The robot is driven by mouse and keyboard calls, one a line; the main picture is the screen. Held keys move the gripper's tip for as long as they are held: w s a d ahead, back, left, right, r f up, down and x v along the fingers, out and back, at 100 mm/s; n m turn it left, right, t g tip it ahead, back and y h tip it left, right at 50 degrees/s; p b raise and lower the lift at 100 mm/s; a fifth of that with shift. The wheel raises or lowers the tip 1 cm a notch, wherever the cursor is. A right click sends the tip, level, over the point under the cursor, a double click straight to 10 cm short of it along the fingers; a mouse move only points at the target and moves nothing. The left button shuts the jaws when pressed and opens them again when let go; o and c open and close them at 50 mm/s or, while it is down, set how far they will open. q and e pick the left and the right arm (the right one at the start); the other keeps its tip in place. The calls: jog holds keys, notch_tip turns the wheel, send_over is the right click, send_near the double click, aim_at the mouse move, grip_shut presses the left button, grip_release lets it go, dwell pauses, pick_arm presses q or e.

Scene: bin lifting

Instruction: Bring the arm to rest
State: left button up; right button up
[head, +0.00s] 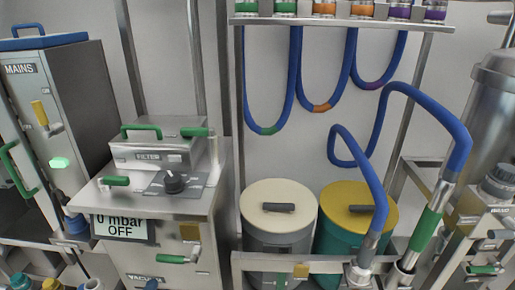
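Neither of my arms and neither gripper shows in the head view. Two lidded bins stand side by side at the lower middle. One bin has a cream lid (278,204) with a dark handle and a grey body. The other has a yellow lid (359,207) with a dark handle and a green body. Both lids appear to be on. The lower parts of both bins are partly hidden behind a metal rail (262,262).
A cabinet marked MAINS (65,95) stands at the left. Beside it is a vacuum unit whose display (119,227) reads 0 mbar OFF, with a filter box (160,145) on top. Blue hoses (398,92) loop before the wall and over the yellow-lidded bin. A metal tank (492,110) is at the right.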

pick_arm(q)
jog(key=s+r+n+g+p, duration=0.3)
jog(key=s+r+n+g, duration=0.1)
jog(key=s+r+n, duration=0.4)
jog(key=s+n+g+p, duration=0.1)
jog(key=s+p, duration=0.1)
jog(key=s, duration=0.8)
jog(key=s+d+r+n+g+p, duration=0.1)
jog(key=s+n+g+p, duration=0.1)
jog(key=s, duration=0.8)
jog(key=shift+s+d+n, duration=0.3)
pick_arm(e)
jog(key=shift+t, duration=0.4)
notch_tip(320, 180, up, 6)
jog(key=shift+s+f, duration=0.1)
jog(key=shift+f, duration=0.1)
